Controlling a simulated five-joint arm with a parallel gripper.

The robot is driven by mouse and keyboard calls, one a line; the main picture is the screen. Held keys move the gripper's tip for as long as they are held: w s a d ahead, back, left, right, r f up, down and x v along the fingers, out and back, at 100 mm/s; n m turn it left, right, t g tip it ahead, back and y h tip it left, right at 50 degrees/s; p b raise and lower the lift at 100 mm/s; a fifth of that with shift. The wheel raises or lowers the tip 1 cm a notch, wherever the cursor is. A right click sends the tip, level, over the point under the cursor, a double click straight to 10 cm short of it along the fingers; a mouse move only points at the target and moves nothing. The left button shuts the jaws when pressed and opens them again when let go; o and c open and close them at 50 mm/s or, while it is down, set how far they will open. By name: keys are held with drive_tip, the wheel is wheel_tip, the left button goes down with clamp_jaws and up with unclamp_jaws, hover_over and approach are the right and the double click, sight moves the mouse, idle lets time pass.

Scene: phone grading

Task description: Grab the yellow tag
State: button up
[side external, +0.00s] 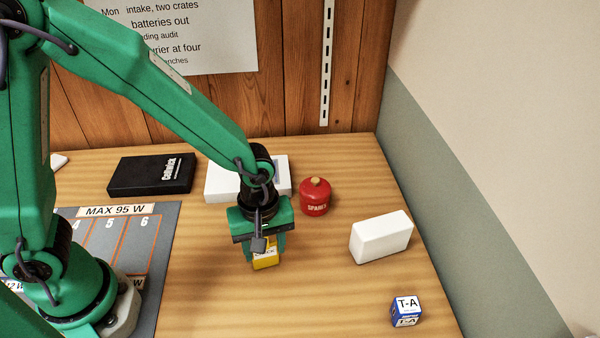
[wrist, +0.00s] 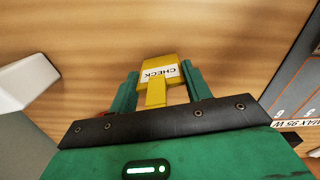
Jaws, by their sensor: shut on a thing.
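The yellow tag (side external: 264,262) is a small yellow piece with a white label reading CHECK. It shows between the fingers in the wrist view (wrist: 160,73). My gripper (side external: 264,254) is shut on the tag, with one green finger on each side of it. In the side view the gripper hides the tag's upper part. I cannot tell whether the tag's lower edge touches the wooden table.
A red can (side external: 315,197), a white box (side external: 381,237) and a blue-and-white cube (side external: 406,311) stand to the right. Behind are a black box (side external: 152,174) and another white box (side external: 222,180). A grey marked mat (side external: 150,231) lies left. The front table is clear.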

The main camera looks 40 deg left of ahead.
drive_tip(key=shift+r, duration=0.15)
drive_tip(key=shift+r, duration=0.8)
wheel_tip(320, 180, up, 2)
drive_tip(key=shift+r, duration=0.1)
drive_tip(key=s+d+r, duration=0.5)
drive_tip(key=s+r, duration=0.2)
drive_tip(key=s, duration=0.3)
drive_tip(key=shift+d, duration=0.4)
